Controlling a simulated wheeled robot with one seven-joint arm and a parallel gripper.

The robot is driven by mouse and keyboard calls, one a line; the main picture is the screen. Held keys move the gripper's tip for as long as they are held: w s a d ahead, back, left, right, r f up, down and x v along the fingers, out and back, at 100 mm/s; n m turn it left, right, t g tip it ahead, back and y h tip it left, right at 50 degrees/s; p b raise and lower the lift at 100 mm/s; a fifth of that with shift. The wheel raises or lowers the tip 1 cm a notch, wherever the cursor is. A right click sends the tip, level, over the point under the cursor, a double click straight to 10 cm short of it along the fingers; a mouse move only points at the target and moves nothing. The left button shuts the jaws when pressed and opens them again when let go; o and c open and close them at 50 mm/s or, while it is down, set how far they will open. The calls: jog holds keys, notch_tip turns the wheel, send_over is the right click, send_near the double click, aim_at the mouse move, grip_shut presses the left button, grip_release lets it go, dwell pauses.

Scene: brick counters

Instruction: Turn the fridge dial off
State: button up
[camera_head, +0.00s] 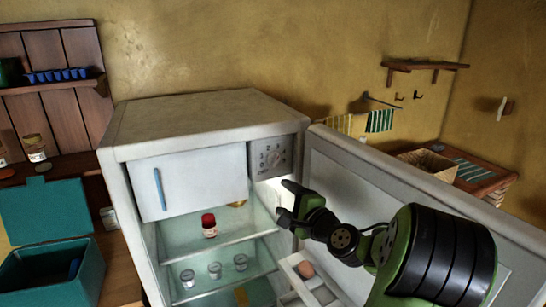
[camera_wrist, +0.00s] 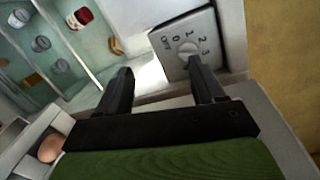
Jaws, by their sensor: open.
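The fridge (camera_head: 210,110) stands with its door (camera_head: 350,165) swung open to the right. The dial (camera_head: 272,158) is a round knob on a grey panel at the upper right of the fridge interior, beside the white freezer flap (camera_head: 190,180). In the wrist view the dial (camera_wrist: 188,50) shows with the marks OFF, 0, 1, 2 and 3 around it. My gripper (camera_head: 285,200) is just below the panel in the head view. In the wrist view my gripper (camera_wrist: 160,75) is open and empty, its right finger close to the dial's lower edge. I cannot tell whether that finger touches it.
An egg (camera_head: 305,269) sits in the door rack. The open door borders my arm on the right. A teal box (camera_head: 50,270) stands at left.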

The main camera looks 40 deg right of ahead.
aim_at(277, 162)
jog(key=s+d+r+m+h, duration=0.2)
jog(key=s+d+m, duration=0.1)
jog(key=d, duration=0.2)
jog(key=shift+t, duration=0.4)
jog(key=p+x, duration=0.1)
jog(key=x, duration=0.4)
jog(key=p+x, duration=0.1)
jog(key=x, duration=0.4)
jog(key=p+x, duration=0.1)
jog(key=x, duration=0.5)
jog(key=shift+w+a+f+p, duration=0.1)
jog(key=shift+a+f+p, duration=0.05)
jog(key=shift+a+p, duration=0.25)
jog(key=c, duration=1.1)
